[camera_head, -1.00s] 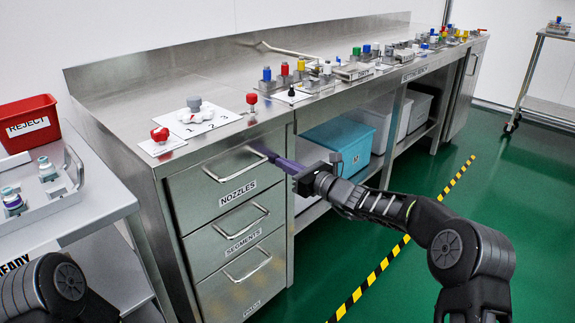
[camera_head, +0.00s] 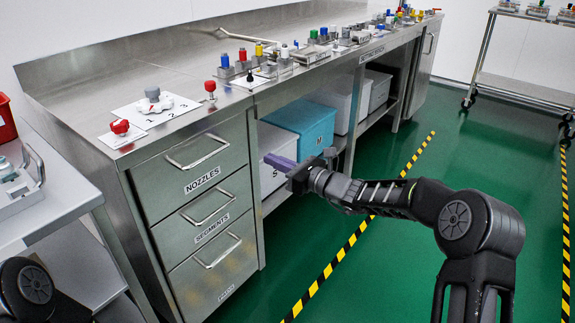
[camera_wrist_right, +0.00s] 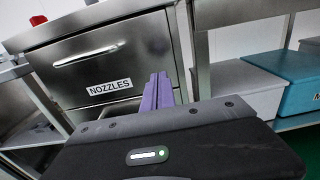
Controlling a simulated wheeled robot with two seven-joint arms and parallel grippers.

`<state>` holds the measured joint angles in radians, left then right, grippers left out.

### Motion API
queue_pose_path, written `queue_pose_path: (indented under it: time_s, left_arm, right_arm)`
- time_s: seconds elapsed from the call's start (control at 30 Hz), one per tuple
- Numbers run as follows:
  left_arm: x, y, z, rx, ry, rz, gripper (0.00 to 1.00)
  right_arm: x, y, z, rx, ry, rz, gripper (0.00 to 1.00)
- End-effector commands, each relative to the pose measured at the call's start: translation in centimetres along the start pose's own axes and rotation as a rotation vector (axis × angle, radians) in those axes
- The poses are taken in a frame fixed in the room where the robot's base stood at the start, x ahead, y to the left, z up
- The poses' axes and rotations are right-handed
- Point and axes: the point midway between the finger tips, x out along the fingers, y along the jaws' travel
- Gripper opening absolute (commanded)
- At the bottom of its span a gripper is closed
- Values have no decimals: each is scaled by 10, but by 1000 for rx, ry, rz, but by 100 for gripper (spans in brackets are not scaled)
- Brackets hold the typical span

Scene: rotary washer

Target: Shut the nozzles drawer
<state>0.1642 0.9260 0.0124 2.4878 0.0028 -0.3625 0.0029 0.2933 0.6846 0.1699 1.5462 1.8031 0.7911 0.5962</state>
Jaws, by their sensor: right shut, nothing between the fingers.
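The nozzles drawer (camera_head: 203,166) is the top drawer of the steel cabinet, with a bar handle (camera_head: 197,151) and a NOZZLES label. In the right wrist view the fingertips (camera_wrist_right: 157,78) overlap the drawer's right lower part. My left gripper is out of view; only part of the left arm shows.
The segments drawer (camera_head: 209,213) and another drawer (camera_head: 214,268) are below. A blue bin (camera_head: 303,127) and grey bins are on the shelf to the right. The countertop holds colored parts. A side table (camera_head: 45,200) is at left.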

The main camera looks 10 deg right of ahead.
Motion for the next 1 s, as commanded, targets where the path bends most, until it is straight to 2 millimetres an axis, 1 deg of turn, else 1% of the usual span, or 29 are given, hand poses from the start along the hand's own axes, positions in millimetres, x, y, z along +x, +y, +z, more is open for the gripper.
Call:
queue_pose_path:
  time_s: [0.03,0.1,0.23,0.37,0.67,0.73,0.77,0.87,0.97,1.0]
  left_arm:
    - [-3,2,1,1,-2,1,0]
    - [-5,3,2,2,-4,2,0]
    - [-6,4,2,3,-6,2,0]
    - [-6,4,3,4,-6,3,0]
    - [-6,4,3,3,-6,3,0]
    - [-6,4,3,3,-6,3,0]
    - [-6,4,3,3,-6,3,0]
    - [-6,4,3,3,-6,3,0]
    - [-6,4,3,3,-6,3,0]
    - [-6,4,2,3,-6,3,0]
  right_arm:
    - [-11,-1,3,-1,0,-2,0]
    - [-23,-1,2,-1,0,-2,0]
    - [-36,0,1,-1,1,0,0]
    - [-40,0,0,-3,-1,1,0]
    - [-40,0,0,-8,1,1,0]
    - [-40,-2,-5,-32,21,-9,0]
    - [-40,-3,-10,-52,40,-12,0]
    - [-43,2,-40,-142,146,5,0]
    - [-54,17,-88,-261,297,56,0]
    - [-61,25,-111,-315,366,87,0]
